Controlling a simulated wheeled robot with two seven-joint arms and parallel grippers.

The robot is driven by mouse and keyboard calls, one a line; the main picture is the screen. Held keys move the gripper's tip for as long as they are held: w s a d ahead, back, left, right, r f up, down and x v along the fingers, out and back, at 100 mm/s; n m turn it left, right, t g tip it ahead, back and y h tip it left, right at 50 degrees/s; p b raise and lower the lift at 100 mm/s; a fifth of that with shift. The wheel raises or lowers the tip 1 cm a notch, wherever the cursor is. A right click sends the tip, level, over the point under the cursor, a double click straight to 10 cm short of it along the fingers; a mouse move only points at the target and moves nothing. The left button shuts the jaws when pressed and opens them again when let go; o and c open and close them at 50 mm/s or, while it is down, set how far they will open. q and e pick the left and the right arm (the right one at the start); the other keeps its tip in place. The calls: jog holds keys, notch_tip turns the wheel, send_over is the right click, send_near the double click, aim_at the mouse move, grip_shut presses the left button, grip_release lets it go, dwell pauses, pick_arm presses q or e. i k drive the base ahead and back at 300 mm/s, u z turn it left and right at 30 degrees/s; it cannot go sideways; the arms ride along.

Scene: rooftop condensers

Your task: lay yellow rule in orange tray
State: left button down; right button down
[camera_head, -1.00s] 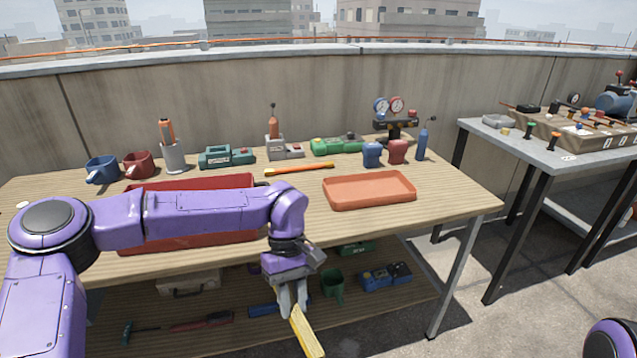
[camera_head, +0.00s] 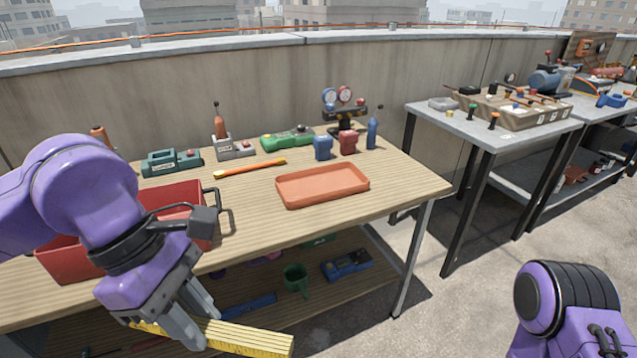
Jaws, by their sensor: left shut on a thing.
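The yellow rule (camera_head: 250,339) is in my left gripper (camera_head: 205,328), low at the bottom of the head view, in front of the workbench's near edge. The gripper's fingers are shut on the rule, and its right end sticks out past them. Part of the rule is hidden behind the fingers. The orange tray (camera_head: 322,201) lies on the bench, to the right of and beyond the gripper, and looks empty. Of my right arm only a purple part shows at the lower right; its gripper is out of view.
A red toolbox-like tray (camera_head: 72,262) with a dark handle stands behind my left arm. A yellow-orange tool (camera_head: 250,167) lies behind the orange tray. Blue (camera_head: 323,148) and red (camera_head: 348,142) containers and a gauge set (camera_head: 343,105) stand at the back. Bare wood surrounds the orange tray.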

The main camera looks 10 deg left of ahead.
aim_at(321, 187)
jog(key=i, duration=1.4)
jog(key=z, duration=0.05)
